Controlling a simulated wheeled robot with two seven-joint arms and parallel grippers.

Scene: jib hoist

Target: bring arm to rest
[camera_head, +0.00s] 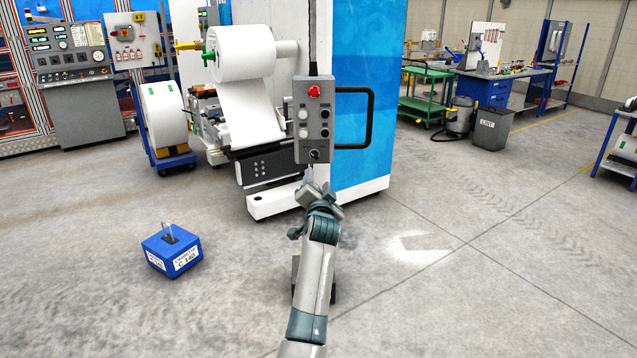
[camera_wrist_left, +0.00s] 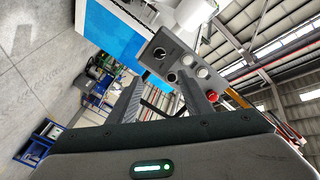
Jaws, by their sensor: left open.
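My left arm rises from the bottom middle of the head view. Its gripper (camera_head: 317,188) is just below the grey hoist pendant (camera_head: 313,145). The pendant hangs on a cable and has a red button, several other buttons and a black side handle (camera_head: 369,118). In the left wrist view the two fingers of the left gripper (camera_wrist_left: 163,93) stand apart, with the pendant (camera_wrist_left: 176,58) seen beyond them. I see nothing held between the fingers, and I cannot tell whether they touch the pendant. My right gripper is in neither view.
A white and blue machine (camera_head: 362,100) with a white roll (camera_head: 243,53) stands behind the pendant. A blue block (camera_head: 172,250) with a metal loop sits on the floor at left. The floor at right is clear up to a lint bin (camera_head: 491,130).

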